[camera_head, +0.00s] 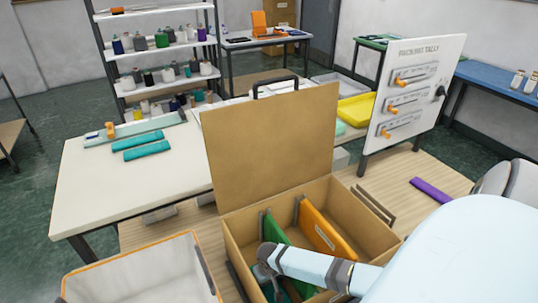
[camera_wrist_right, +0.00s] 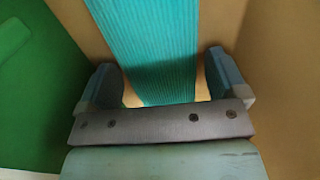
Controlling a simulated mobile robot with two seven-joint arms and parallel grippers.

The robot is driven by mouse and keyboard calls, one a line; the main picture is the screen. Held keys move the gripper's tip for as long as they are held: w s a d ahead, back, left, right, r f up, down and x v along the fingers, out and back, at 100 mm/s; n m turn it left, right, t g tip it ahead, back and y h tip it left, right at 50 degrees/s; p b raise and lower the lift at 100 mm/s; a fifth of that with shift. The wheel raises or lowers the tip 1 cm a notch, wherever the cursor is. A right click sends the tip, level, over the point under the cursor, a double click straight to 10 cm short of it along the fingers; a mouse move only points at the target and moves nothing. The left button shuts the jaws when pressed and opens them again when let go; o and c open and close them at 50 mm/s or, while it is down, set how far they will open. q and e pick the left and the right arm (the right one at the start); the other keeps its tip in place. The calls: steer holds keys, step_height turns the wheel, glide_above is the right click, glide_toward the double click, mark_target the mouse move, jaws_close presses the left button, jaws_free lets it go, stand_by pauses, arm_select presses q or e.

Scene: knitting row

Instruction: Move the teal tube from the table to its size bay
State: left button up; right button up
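A cardboard box (camera_head: 349,200) with its lid raised stands on the wooden floor panel in the head view. A green divider (camera_head: 276,238) and an orange divider (camera_head: 322,233) split it into bays. My right gripper (camera_head: 266,276) reaches down into the box near the green divider, mostly hidden by its wrist. In the right wrist view, a ribbed teal tube (camera_wrist_right: 155,50) runs between the fingers of my right gripper (camera_wrist_right: 165,82). The fingers are apart, with cardboard showing beside the tube. The green divider is at left in that view. My left gripper is not in view.
Two teal tubes (camera_head: 147,150) lie on the white table (camera_head: 90,185), beside a measuring board (camera_head: 120,138). A purple tube (camera_head: 431,190) lies right of the box. A pale orange-rimmed bin (camera_head: 150,275) stands front left. A tally board (camera_head: 415,85) stands behind right.

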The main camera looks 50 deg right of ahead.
steer(key=shift+o, duration=0.3)
steer(key=shift+r, duration=0.5)
step_height(320, 180, up, 11)
steer(key=shift+r+p, duration=0.15)
steer(key=shift+p, duration=0.2)
